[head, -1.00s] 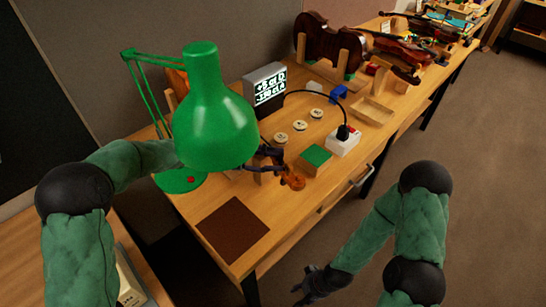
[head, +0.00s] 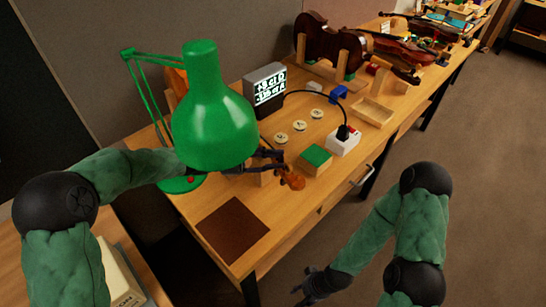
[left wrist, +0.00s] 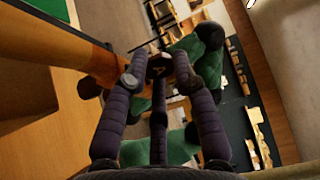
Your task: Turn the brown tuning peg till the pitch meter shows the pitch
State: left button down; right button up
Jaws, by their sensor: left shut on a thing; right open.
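The violin's scroll end (head: 291,180) sticks out over the bench near its front edge. My left gripper (head: 272,158) is beside it, partly behind the green lamp. In the left wrist view its fingers (left wrist: 160,78) are shut on a dark peg head (left wrist: 158,66) marked with a pale letter A. The orange-brown neck (left wrist: 60,40) runs beside it. The pitch meter (head: 265,86) stands lit at the back; its small lines seem to end in D and A, the digits hard to read. My right gripper (head: 312,286) is open and empty, low above the floor.
A green desk lamp (head: 213,115) hangs over the left arm and hides part of the bench. A brown mat (head: 233,229), green block (head: 315,157), several round discs (head: 299,125) and a white box (head: 343,141) with a black cable lie around. Violins (head: 330,45) stand farther back.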

pick_arm(q)
jog(key=c, duration=1.2)
grip_release()
jog(key=shift+f, duration=0.25)
jog(key=shift+c, duration=0.2)
jog(key=shift+r+g, duration=0.15)
jog(key=shift+g, duration=0.15)
